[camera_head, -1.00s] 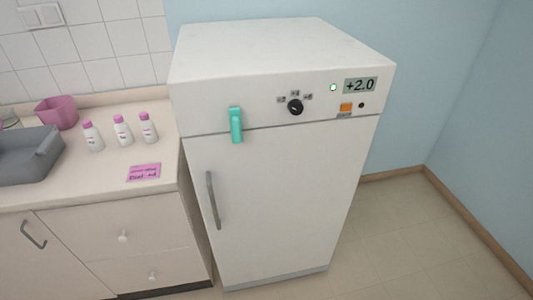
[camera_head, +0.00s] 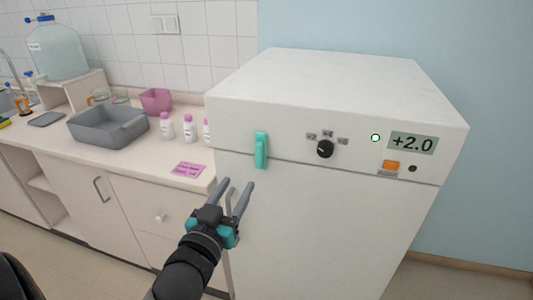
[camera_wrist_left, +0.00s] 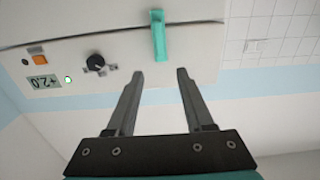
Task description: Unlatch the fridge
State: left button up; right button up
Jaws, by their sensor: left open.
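The white fridge (camera_head: 330,215) stands with its front towards me, its door shut. A teal latch (camera_head: 261,150) hangs upright across the seam between the top panel and the door, at the left edge. My left gripper (camera_head: 236,186) is open and empty, below and a little left of the latch, with a gap to it. In the left wrist view the latch (camera_wrist_left: 158,36) lies ahead of and between the open fingers (camera_wrist_left: 160,75), not touching them. The door handle is hidden in the head view. My right gripper is not in view.
The fridge panel has a black knob (camera_head: 325,149), an orange switch (camera_head: 391,166) and a +2.0 display (camera_head: 411,142). The counter at left holds a grey tray (camera_head: 110,138), a pink container (camera_head: 156,100), pink-capped bottles (camera_head: 190,127) and a pink card (camera_head: 188,170).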

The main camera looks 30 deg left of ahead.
aim_at(257, 151)
pick_arm(q)
jog(key=x, duration=1.4)
jog(key=shift+w, duration=0.1)
grip_shut()
